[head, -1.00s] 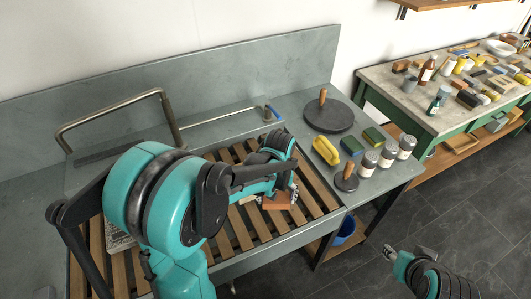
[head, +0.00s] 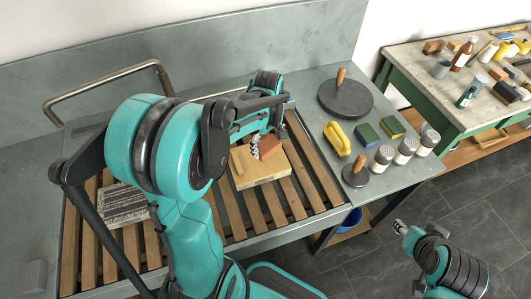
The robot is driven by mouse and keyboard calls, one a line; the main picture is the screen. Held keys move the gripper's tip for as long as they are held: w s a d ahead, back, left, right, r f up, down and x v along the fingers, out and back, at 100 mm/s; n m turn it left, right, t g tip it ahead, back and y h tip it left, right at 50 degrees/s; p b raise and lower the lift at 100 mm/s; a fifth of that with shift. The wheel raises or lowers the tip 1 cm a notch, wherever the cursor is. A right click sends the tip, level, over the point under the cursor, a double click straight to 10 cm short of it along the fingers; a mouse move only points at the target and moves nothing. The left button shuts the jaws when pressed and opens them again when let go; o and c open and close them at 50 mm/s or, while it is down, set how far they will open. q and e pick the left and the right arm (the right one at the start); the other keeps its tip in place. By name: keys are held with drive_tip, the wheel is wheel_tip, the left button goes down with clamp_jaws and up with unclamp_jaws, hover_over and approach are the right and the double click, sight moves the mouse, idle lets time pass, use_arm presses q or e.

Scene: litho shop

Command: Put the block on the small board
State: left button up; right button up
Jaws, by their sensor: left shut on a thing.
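The orange-brown block (head: 271,147) is in the jaws of my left gripper (head: 256,149), over the pale wooden small board (head: 262,174). Whether the block touches the board or hangs just above it, I cannot tell. The board lies on the wooden slats of the sink bench, and my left arm and gripper hide part of it. My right gripper (head: 400,228) is low on the right, over the floor and away from the bench. It is too small to tell whether it is open.
A dark printed slab (head: 122,204) lies on the slats (head: 296,197) at left. On the right ledge stand a dark disc with a wooden handle (head: 345,99), a smaller one (head: 355,173), a yellow piece (head: 337,138), coloured blocks and shakers (head: 381,158). A metal tube frame (head: 105,88) stands behind.

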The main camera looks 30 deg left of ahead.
sight(266, 151)
use_arm(q)
drive_tip(key=shift+w+a+f, duration=0.15)
drive_tip(key=shift+a+f, duration=0.25)
drive_tip(key=shift+a, duration=0.05)
drive_tip(key=shift+f+b, duration=0.95)
drive_tip(key=shift+f, duration=0.9)
drive_tip(key=shift+f, duration=0.2)
drive_tip(key=o, duration=1.4)
